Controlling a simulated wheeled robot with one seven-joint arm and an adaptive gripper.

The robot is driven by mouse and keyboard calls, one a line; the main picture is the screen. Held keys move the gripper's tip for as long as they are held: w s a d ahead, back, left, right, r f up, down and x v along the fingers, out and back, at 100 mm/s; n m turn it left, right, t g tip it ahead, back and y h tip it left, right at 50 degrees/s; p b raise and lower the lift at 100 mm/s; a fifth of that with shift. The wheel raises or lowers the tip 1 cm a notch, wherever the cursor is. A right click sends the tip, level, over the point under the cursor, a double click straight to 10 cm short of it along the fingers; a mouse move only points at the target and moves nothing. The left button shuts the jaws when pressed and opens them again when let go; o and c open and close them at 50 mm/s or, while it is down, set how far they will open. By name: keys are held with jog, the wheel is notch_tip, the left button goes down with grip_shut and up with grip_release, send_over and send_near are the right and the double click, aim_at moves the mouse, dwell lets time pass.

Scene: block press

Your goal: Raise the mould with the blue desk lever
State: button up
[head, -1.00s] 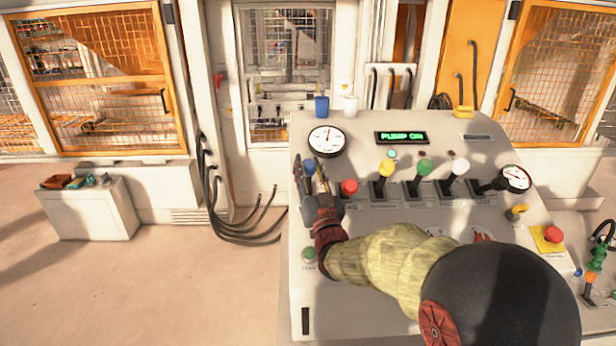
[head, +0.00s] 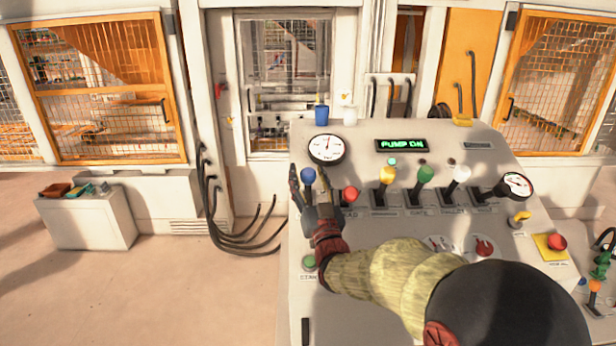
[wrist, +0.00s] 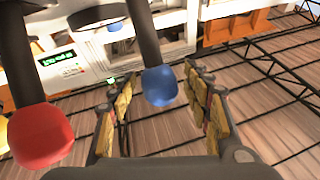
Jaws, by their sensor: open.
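The blue desk lever has a round blue knob (head: 308,175) at the left end of the lever row on the sloped grey desk (head: 400,290). In the wrist view the blue knob (wrist: 160,86) hangs on its dark stem between the two padded fingers of my gripper (wrist: 160,110). My gripper (head: 307,184) is open, with one finger on each side of the knob. I see no clear contact between the fingers and the knob. The mould itself cannot be made out.
A red-knobbed lever (head: 351,194) stands just right of my gripper, with yellow (head: 387,174), green (head: 426,173) and white (head: 460,172) ones beyond. A dial gauge (head: 326,149) lies behind. The display (head: 401,145) reads PUMP ON. A red button (head: 557,242) sits far right.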

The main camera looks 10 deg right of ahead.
jog(key=v, duration=1.2)
